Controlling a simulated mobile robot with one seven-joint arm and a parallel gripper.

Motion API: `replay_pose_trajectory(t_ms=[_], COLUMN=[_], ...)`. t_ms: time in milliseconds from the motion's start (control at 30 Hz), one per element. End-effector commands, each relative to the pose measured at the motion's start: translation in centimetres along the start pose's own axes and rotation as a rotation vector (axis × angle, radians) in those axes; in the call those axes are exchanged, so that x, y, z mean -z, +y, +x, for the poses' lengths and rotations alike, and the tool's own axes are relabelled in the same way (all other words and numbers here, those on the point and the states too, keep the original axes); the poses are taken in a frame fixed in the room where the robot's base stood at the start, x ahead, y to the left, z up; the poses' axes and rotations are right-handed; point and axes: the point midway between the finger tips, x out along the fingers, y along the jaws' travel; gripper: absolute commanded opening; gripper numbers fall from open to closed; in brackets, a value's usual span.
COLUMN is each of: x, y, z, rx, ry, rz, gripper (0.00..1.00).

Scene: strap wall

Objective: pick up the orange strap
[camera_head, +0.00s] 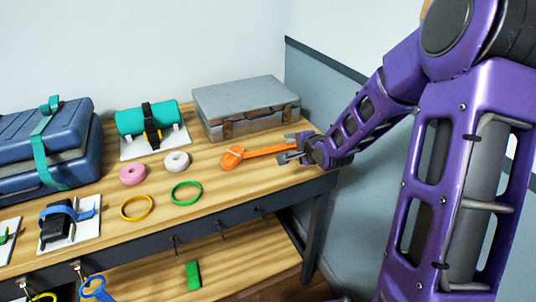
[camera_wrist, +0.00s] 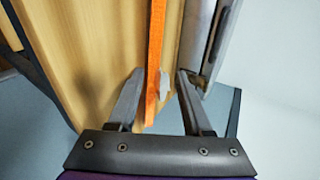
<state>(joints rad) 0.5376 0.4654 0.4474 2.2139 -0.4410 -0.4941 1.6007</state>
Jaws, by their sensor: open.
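The orange strap (camera_head: 258,152) lies on the wooden table near its right end, with a wider folded part at the left and a thin tail running right to my gripper. My gripper (camera_head: 288,150) is at the tail's right end, open, with its fingers apart. In the wrist view the strap (camera_wrist: 154,60) runs down between the two open fingers of my gripper (camera_wrist: 158,78), nearer the left one. A small grey-white piece (camera_wrist: 165,84) shows beside the strap there. Whether a finger touches the strap, I cannot tell.
A grey case (camera_head: 246,108) stands just behind the strap, close to my gripper. A green ring (camera_head: 187,202), a white roll (camera_head: 176,161) and a pink roll (camera_head: 132,175) lie to the left. The table's right edge is under my arm, beside a grey-blue wall panel.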

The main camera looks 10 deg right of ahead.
Motion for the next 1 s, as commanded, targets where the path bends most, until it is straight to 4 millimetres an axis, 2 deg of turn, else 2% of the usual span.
replay_pose_trajectory(t_ms=[33, 133, 367, 400, 667, 1000], x=[-0.09, -0.03, 0.02, 0.02, 0.01, 0.03], y=[0.19, 0.07, -0.02, -0.01, -0.01, -0.27], z=[0.91, 1.7, 1.86, 1.86, 1.84, 1.7], rx=[0.0, 0.001, 0.0, 0.0, 0.0, 0.002], ry=[-0.002, 0.0, 0.0, 0.0, 0.0, 0.001], rz=[0.0, 0.0, 0.001, 0.001, 0.001, 0.0], gripper=[0.5, 0.5, 0.5, 0.48, 0.01, 0.0])
